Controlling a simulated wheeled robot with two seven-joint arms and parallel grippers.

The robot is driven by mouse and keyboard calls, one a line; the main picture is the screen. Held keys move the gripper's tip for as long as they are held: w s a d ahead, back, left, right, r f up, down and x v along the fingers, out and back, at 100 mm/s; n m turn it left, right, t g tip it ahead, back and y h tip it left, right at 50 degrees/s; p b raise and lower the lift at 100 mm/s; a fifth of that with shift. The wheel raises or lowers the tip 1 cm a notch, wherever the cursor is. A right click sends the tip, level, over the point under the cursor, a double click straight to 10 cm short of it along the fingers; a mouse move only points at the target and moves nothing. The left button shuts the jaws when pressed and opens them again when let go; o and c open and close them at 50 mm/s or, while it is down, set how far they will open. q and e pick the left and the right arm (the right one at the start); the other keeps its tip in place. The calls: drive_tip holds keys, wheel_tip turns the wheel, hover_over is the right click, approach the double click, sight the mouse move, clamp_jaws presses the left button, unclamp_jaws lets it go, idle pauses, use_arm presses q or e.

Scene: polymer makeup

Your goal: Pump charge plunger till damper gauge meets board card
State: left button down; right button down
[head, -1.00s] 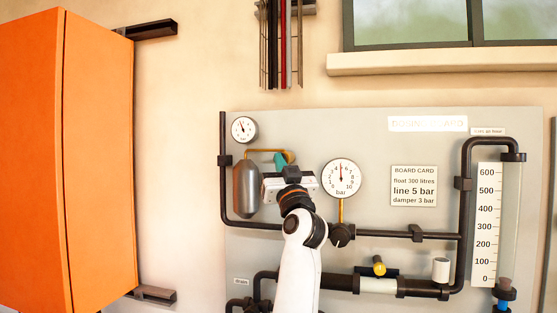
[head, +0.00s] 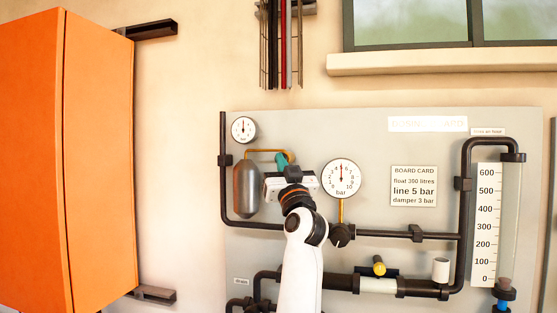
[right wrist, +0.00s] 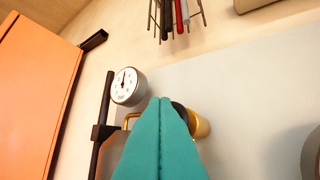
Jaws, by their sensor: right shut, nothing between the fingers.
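The board card (head: 414,186) reads float 300 litres, line 5 bar, damper 3 bar. The small damper gauge (head: 243,130) is at the board's upper left, above the grey damper bottle (head: 246,190). Its needle points about straight up; its numbers are too small to read. It also shows in the right wrist view (right wrist: 127,86). My right gripper (head: 282,160) is shut and empty, its teal fingers just right of the bottle's top. In the right wrist view the fingers (right wrist: 162,105) partly hide a brass part with a dark end (right wrist: 202,125), probably the charge plunger. Contact cannot be told.
A larger bar gauge (head: 341,178) stands right of my right arm, its needle near 5. Dark pipes (head: 390,234) cross the board. A sight tube with a scale (head: 487,225) is at the right. An orange cabinet (head: 100,160) is at the left.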

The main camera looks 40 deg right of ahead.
drive_tip(key=shift+w+d, duration=0.3)
drive_tip(key=shift+d, duration=0.1)
idle(0.4)
drive_tip(key=shift+a, duration=0.1)
drive_tip(key=s+a, duration=0.2)
drive_tip(key=shift+s+a+f, duration=0.15)
drive_tip(key=shift+a+f, duration=0.05)
drive_tip(key=shift+a, duration=0.1)
idle(0.5)
drive_tip(key=s+a, duration=0.3)
drive_tip(key=a, duration=0.1)
drive_tip(key=shift+s, duration=0.15)
idle(0.5)
idle(0.6)
